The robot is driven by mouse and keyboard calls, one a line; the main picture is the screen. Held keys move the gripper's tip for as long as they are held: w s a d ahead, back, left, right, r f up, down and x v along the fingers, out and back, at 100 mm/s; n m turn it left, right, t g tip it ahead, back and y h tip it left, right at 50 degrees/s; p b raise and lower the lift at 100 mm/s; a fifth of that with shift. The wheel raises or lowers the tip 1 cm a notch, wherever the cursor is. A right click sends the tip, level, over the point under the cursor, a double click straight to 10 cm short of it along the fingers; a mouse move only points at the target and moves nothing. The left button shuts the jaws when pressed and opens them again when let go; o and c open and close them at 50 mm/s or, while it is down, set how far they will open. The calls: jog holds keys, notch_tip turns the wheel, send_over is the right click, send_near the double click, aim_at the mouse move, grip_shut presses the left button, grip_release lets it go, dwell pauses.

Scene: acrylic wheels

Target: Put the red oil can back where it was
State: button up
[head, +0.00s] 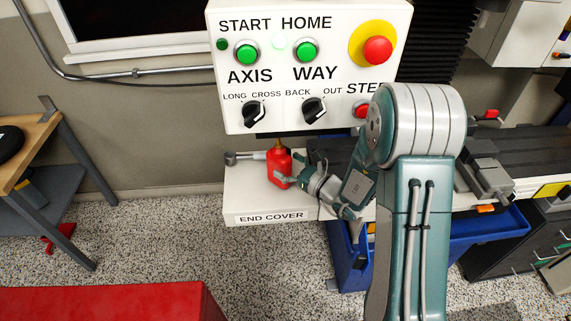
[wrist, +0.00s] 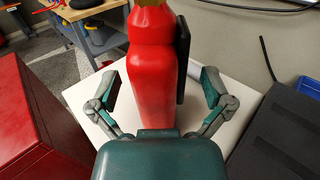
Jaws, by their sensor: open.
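The red oil can (head: 279,166) stands upright on the white end cover (head: 245,200), under the control panel. In the wrist view the can (wrist: 153,75) fills the middle, between the two fingers of my gripper (wrist: 158,92). The fingers are spread, with a gap on each side of the can. In the head view my gripper (head: 292,178) reaches the can from the right, low on its body. A dark strip shows along the can's right side in the wrist view. The can's top is cut off there.
A grey metal handle (head: 243,157) lies left of the can. A blue bin (head: 400,255) stands below at the right. A red cabinet (head: 110,303) and a wooden workbench (head: 28,150) are at the left.

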jog(key=v, duration=1.1)
jog(key=s+a+r+n+g+h, duration=0.1)
jog(key=s+a+r+n+g, duration=0.3)
jog(key=s+n+g, duration=0.3)
jog(key=s+a+r+n+g, duration=0.45)
jog(key=s+n, duration=0.25)
jog(key=n, duration=0.2)
jog(key=s+d+r+n+t+h, duration=0.4)
jog(key=s+d+r+n+h, duration=0.2)
jog(key=d+n+h, duration=0.4)
jog(key=shift+d+r+n+h, duration=0.15)
jog(key=shift+r+n+h, duration=0.35)
jog(key=shift+r+h, duration=0.3)
jog(key=shift+f, duration=0.1)
